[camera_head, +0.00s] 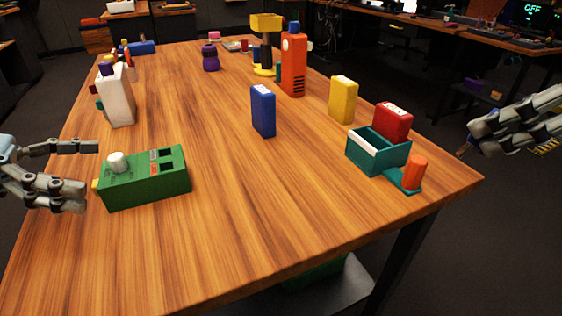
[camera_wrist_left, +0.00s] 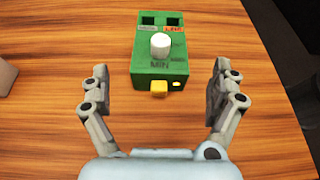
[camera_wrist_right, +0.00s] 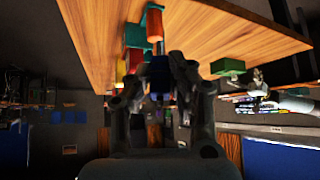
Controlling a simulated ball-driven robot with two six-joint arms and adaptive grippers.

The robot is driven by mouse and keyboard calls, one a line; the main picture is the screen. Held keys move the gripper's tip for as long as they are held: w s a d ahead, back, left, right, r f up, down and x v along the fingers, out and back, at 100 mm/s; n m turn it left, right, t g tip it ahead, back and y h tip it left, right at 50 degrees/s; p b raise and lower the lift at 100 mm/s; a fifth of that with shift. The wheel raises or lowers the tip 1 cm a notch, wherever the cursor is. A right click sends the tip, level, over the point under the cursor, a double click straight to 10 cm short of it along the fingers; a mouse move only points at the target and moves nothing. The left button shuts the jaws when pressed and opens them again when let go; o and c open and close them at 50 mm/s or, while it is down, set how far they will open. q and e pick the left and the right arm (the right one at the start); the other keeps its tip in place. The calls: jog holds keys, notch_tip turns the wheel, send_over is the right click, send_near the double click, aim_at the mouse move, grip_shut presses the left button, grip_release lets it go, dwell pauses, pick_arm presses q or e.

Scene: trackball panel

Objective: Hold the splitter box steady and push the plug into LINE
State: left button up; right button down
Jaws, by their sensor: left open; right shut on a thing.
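The green splitter box (camera_head: 146,184) lies on the table at the left, with a white knob (camera_head: 117,162) and two dark sockets on top. In the left wrist view the box (camera_wrist_left: 160,68) shows a red LINE label under its right socket, and both sockets look empty. My left gripper (camera_head: 88,177) is open at the box's knob end, its fingers apart on either side and not touching it. My right gripper (camera_head: 472,136) is off the table's right edge, shut on a small dark thing (camera_wrist_right: 158,78), apparently the plug, mostly hidden between the fingers.
A blue box (camera_head: 263,110) stands mid-table. A teal tray (camera_head: 375,155), a red box (camera_head: 393,121), an orange cylinder (camera_head: 416,172) and a yellow box (camera_head: 343,99) stand near the right edge. A white bottle (camera_head: 117,98) stands behind the splitter. The front middle is clear.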

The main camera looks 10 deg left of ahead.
aim_at(113, 171)
pick_arm(q)
jog(key=b+x, duration=0.4)
jog(key=shift+w+d+f+b, duration=0.1)
jog(key=shift+d+f+b, duration=0.2)
jog(key=shift+f, duration=0.1)
jog(key=shift+w+d+b, duration=0.3)
jog(key=shift+d+b, duration=0.1)
jog(key=shift+b, duration=0.1)
pick_arm(e)
notch_tip(113, 171, down, 9)
jog(key=shift+r, duration=0.2)
pick_arm(q)
jog(key=shift+r, duration=0.1)
jog(key=c, duration=1.3)
jog(key=o, duration=1.4)
jog(key=shift+c, duration=0.2)
jog(key=c, duration=1)
